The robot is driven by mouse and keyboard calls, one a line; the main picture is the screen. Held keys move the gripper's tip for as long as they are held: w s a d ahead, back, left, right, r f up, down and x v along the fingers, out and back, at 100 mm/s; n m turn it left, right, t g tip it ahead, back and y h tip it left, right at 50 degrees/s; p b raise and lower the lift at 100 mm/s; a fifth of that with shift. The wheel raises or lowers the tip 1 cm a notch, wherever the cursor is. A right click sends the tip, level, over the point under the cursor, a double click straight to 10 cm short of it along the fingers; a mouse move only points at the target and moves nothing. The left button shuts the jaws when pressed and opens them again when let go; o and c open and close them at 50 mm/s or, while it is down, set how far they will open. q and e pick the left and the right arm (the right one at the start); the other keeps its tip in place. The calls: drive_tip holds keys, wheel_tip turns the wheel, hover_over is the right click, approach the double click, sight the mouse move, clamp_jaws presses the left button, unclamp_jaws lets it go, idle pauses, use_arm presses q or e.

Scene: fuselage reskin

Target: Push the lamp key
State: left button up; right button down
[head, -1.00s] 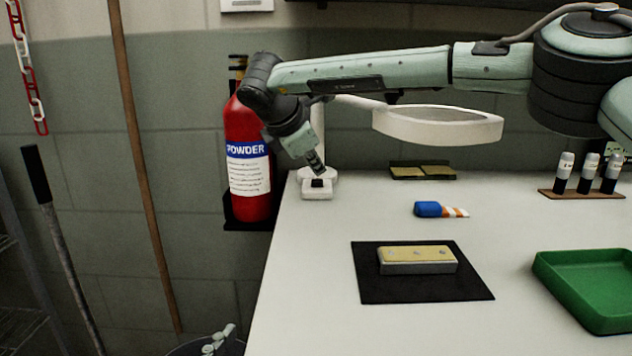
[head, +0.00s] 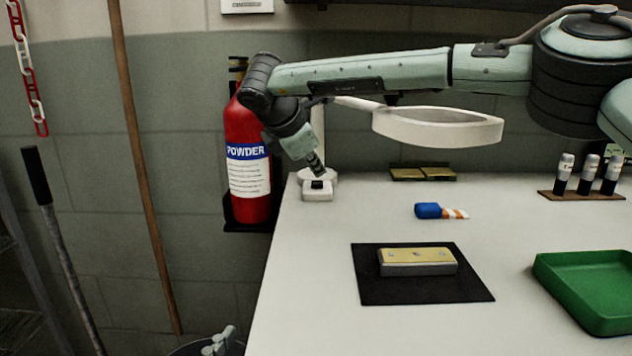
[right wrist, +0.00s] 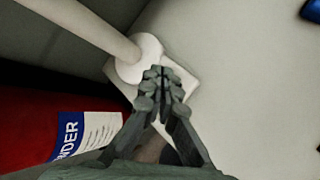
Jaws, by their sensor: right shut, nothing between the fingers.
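The lamp stands at the table's far left corner, with a white ring-shaped head (head: 437,127) on an arm and a white post. Its small white base block (head: 318,194) carries a dark key (head: 317,184) on top. My right gripper (head: 320,172) is shut and empty, pointing down just above the key; whether it touches the key I cannot tell. In the right wrist view the shut fingers (right wrist: 160,75) lie over the white base block (right wrist: 182,72) and hide the key. My left gripper is not in view.
A red fire extinguisher (head: 246,165) hangs close beside the table's left edge. A black mat (head: 375,288) with a yellow-topped block (head: 417,262), a blue-capped tube (head: 429,210) and a green tray (head: 583,290) lie on the table (head: 320,290). The front left is clear.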

idle(0.3)
drive_tip(key=shift+f+b, duration=0.45)
drive_tip(key=shift+b, duration=0.75)
drive_tip(key=shift+f+b, duration=0.2)
drive_tip(key=shift+b, duration=0.2)
drive_tip(key=shift+r, duration=0.65)
